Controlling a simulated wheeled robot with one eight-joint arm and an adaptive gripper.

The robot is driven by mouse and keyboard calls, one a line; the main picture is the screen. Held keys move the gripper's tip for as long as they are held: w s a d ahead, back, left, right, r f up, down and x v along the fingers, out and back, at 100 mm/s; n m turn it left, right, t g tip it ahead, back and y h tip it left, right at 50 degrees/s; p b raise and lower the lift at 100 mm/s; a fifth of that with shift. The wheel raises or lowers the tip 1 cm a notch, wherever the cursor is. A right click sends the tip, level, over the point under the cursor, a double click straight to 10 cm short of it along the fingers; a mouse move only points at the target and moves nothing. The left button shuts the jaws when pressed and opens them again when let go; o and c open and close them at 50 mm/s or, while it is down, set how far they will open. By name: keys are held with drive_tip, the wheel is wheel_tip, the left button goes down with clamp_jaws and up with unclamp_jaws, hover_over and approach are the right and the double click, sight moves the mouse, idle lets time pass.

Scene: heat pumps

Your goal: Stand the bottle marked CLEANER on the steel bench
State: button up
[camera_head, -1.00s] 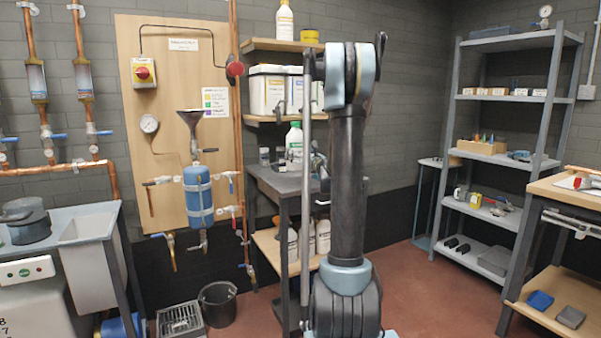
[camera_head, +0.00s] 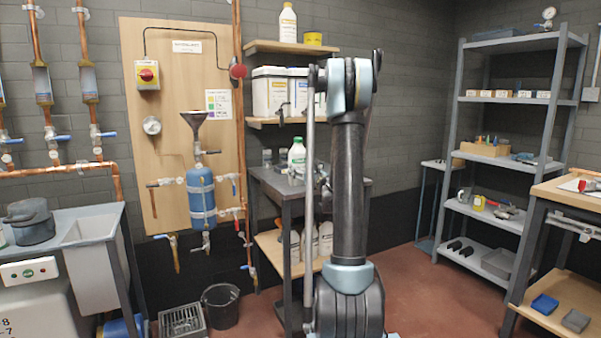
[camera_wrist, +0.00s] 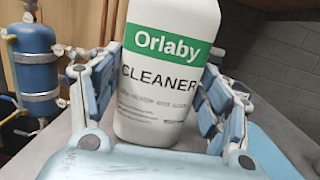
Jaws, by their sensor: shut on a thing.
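The white bottle marked CLEANER (camera_wrist: 160,70), with a green Orlaby label, is between the pads of my gripper (camera_wrist: 163,85) in the wrist view. My gripper is shut on its sides. In the head view the green-capped bottle (camera_head: 297,154) is upright at the top of the steel bench (camera_head: 267,181), left of my arm. Its base is low over or on the grey top; I cannot tell whether it touches.
Small jars (camera_head: 267,157) stand at the back left of the bench top. A wooden shelf (camera_head: 265,123) with white tubs (camera_head: 270,92) is above. A blue tank (camera_head: 201,197) on a wooden board is to the left. More white bottles (camera_head: 309,243) stand on the lower shelf.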

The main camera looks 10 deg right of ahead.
drive_tip(key=o, duration=1.6)
drive_tip(key=shift+c, duration=0.2)
